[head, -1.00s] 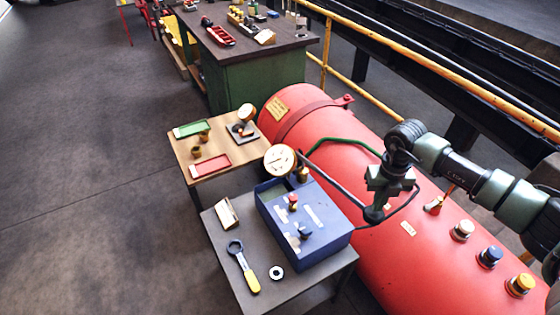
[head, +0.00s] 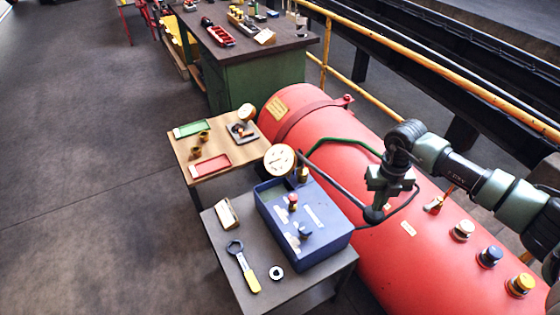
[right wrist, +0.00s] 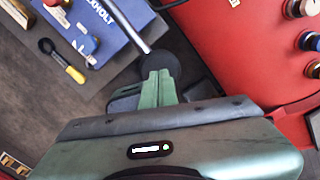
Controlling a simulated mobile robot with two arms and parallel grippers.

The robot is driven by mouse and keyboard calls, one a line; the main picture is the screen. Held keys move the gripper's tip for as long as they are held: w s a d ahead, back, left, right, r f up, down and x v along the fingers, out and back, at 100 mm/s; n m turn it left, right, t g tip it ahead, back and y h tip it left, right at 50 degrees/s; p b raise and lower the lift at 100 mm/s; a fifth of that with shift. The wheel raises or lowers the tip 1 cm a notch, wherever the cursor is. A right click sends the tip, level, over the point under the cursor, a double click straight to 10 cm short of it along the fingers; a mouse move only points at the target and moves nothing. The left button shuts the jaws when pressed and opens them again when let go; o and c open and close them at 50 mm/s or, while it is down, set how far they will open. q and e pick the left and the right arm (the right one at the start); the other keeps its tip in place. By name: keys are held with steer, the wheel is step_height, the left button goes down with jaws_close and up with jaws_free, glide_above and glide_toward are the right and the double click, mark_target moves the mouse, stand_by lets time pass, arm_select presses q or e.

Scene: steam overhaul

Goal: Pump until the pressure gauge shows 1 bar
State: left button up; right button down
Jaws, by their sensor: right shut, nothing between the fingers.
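The blue pump box (head: 318,245) stands on a small grey table. The round white pressure gauge (head: 280,159) is at its far end; its needle is too small to read. The pump lever (head: 335,184) is a grey bar running from the far end of the box towards the right, ending in a dark round knob (head: 373,215). My right gripper (head: 377,204) is at the knob, shut and with nothing between its fingers. In the right wrist view the shut fingers (right wrist: 158,88) are right at the knob (right wrist: 160,66); I cannot tell whether they touch it. My left gripper is out of view.
A red boiler (head: 365,180) lies along the right, with several coloured caps. A yellow-handled wrench (head: 247,272), a ring (head: 276,273) and a card stand (head: 227,213) are on the grey table (head: 222,245). A wooden table (head: 185,155) with trays is behind. Open floor is at left.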

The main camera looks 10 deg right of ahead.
steer(key=shift+f, duration=0.1)
step_height(320, 180, down, 16)
steer(key=b, duration=1.3)
step_height(320, 180, up, 16)
steer(key=p, duration=1.1)
steer(key=shift+p, duration=0.3)
step_height(320, 180, down, 16)
steer(key=b, duration=1.3)
step_height(320, 180, up, 16)
steer(key=p, duration=1.1)
steer(key=shift+p, duration=0.35)
